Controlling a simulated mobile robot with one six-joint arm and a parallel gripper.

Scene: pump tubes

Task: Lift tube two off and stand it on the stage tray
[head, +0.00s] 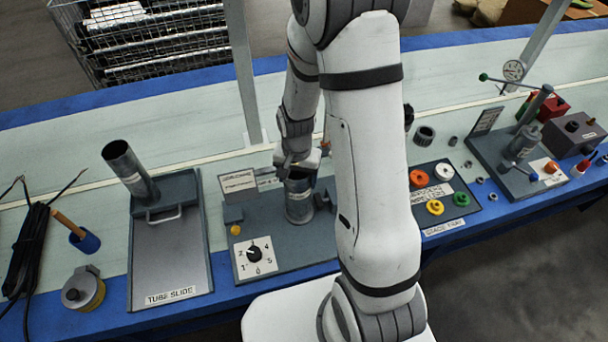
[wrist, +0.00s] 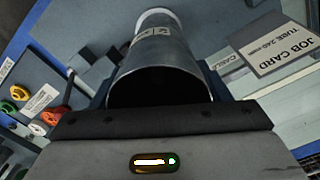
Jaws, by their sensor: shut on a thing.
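A grey metal tube (head: 299,208) stands upright at the grey station with a numbered dial in the head view; I cannot tell whether its foot still touches the station. My gripper (head: 300,168) is shut on its upper part. In the wrist view the tube (wrist: 165,62) points away from me, with its dark open mouth nearest and a small label I cannot read. My arm hides part of the station's right side.
A second tube (head: 133,172) leans above the tube slide (head: 170,262) on the left. The numbered dial (head: 255,255) sits at the station's front. A post fixture (head: 520,150) with a green-knobbed lever stands right of the tray. A job card (wrist: 278,48) shows in the wrist view.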

